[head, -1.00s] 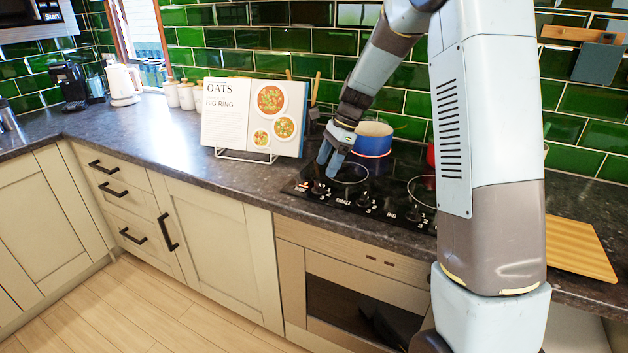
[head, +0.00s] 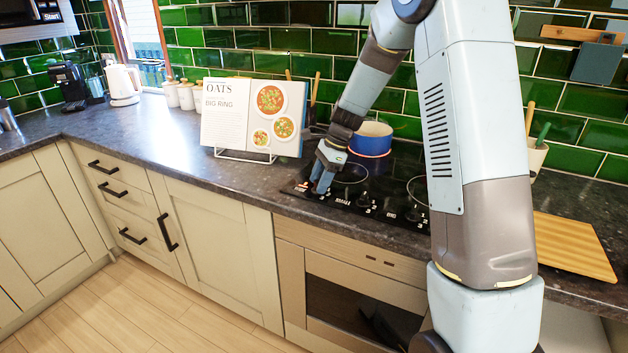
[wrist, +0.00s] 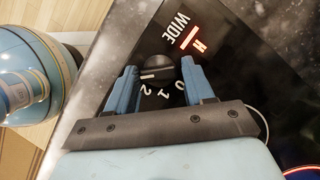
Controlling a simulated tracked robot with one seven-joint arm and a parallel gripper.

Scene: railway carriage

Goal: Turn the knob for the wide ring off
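The black knob for the wide ring (wrist: 156,66) shows in the wrist view beside the white label "WIDE" (wrist: 180,29). A red lit "H" mark (wrist: 191,46) glows by the label. The numerals 0, 1 and 2 are printed near the knob. A pale mark on the knob faces roughly toward the 2 side; its exact setting is hard to tell. My gripper (wrist: 159,67) is open, its two blue fingers on either side of the knob with visible gaps. In the head view my gripper (head: 321,181) is low over the left end of the black hob (head: 388,192) and hides this knob.
Other hob knobs (head: 364,204) run in a row to the right. A blue pot (head: 371,142) stands behind my gripper. An open recipe book (head: 238,118) stands to the left. A wooden board (head: 570,246) lies at the right.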

